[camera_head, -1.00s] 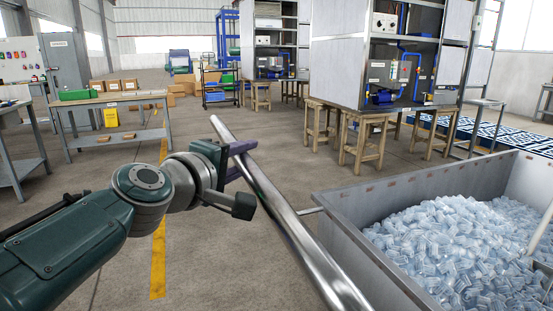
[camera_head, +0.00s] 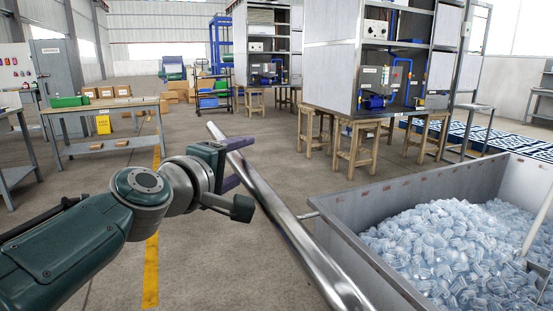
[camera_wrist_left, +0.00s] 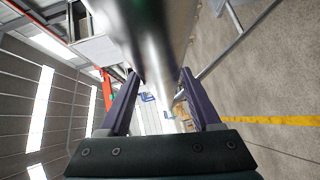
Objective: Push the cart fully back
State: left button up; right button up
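The cart is a grey metal bin (camera_head: 370,255) at the right of the head view, filled with clear ice tubes (camera_head: 450,250). A thick shiny metal bar (camera_head: 290,222) runs diagonally along its left side, and a thin rod joins it to the bin. My left gripper (camera_head: 236,164) is at the upper part of this bar. Its purple fingers are spread apart. In the left wrist view, the bar (camera_wrist_left: 155,50) passes between the fingers (camera_wrist_left: 158,82); I cannot tell whether they touch it. My right gripper is not in view.
Wooden stools (camera_head: 358,145) under a grey equipment cabinet (camera_head: 333,70) stand just beyond the cart. A workbench (camera_head: 105,112) is at the left. Blue-patterned floor panels (camera_head: 485,137) lie behind the cart. The concrete floor between bench and stools is clear, with a yellow line (camera_head: 151,270).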

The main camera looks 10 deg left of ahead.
pick_arm(q)
jog(key=shift+s+f, duration=0.1)
jog(key=shift+s+a+p, duration=0.1)
jog(key=shift+s+p, duration=0.15)
jog(key=shift+p, duration=0.15)
jog(key=p+v, duration=0.4)
jog(key=v, duration=0.5)
jog(key=shift+s, duration=0.15)
